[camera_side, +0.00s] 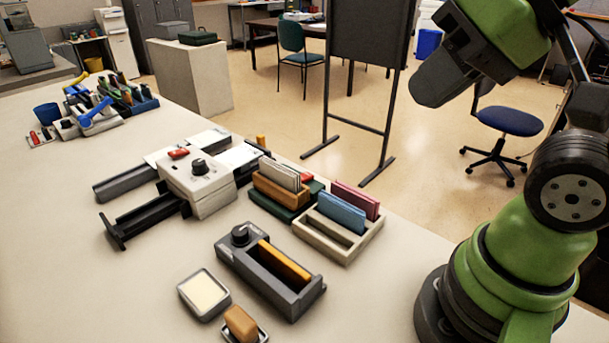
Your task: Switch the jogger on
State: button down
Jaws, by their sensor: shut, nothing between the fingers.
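A dark grey tray-like device (297,299) with a black round knob at its left end lies in the front middle of the bench. An orange card or stack stands in its slot. It looks like the jogger, but I cannot read its label. The knob's setting is too small to tell. Behind it stands a white machine (212,201) with a black knob, a red switch on top and dark rails. I cannot rule out that this is the jogger. My arm is at the right, raised over the floor side; my gripper's fingers are not in view.
A cream rack (345,255) with blue and maroon cards and a wooden card box (282,190) stand behind the grey device. A pale pad in a dish (204,294) and a brown-topped block (241,324) lie in front. Bench at left front is clear.

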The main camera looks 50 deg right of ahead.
jog(key=w+d+n+t+h, duration=0.1)
jog(key=w+d+n+h, duration=0.25)
jog(key=w+d, duration=0.55)
jog(key=n+t+y, duration=0.1)
jog(key=n+y, duration=0.4)
jog(key=n, duration=0.6)
send_over(304, 177)
notch_tip(304, 177, down, 15)
jog(key=shift+d+f, duration=0.15)
jog(key=shift+d, duration=0.25)
jog(key=shift+f, duration=0.1)
jog(key=shift+a+f, duration=0.25)
jog(key=shift+f, duration=1.15)
jog(key=shift+a+f, duration=0.3)
jog(key=shift+f, duration=1.1)
jog(key=shift+a+f, duration=0.25)
jog(key=shift+f, duration=1.15)
jog(key=shift+f, duration=0.1)
jog(key=shift+f, duration=0.3)
